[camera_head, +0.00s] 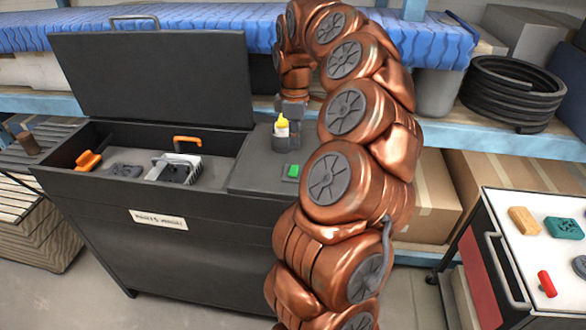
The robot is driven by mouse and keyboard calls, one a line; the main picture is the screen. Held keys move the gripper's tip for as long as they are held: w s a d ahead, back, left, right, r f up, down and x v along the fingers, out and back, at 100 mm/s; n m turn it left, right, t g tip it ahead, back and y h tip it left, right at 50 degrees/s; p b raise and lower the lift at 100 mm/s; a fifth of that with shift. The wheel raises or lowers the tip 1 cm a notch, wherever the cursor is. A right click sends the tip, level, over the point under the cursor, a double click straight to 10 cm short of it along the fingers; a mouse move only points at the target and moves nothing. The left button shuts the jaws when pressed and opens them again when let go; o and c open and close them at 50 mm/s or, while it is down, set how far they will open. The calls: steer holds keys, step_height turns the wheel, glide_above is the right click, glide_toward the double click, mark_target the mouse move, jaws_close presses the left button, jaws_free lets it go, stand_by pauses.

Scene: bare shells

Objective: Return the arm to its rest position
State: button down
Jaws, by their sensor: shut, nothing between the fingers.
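My copper-coloured arm rises from the bottom middle of the head view, arches over at the top and bends down again. My gripper (293,112) is at its end, pointing down above the right part of a dark grey workbench chest (245,178). It is small in the picture and looks shut and empty. Whether the two touch I cannot tell. My arm hides part of the chest's right end.
The chest's lid (150,80) stands open; inside are an orange-handled tool (187,140) and other items. Shelves with a black hose coil (513,90) are behind. A white-topped cart (540,255) stands at right.

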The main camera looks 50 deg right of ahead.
stand_by(0.3)
steer(key=s+a+r, duration=0.2)
steer(key=s+a, duration=0.1)
steer(key=a, duration=0.9)
steer(key=s+a+r, duration=0.1)
steer(key=s+a, duration=0.1)
steer(key=a, duration=0.9)
steer(key=s+a+f+m+g, duration=0.1)
steer(key=s+a+f+m, duration=0.2)
steer(key=s, duration=0.6)
steer(key=s+a+f+m, duration=0.4)
steer(key=s+a, duration=0.2)
steer(key=s, duration=0.3)
steer(key=shift+s+a+f+g, duration=0.2)
steer(key=shift+s+a+g, duration=0.1)
steer(key=shift+s+g, duration=0.1)
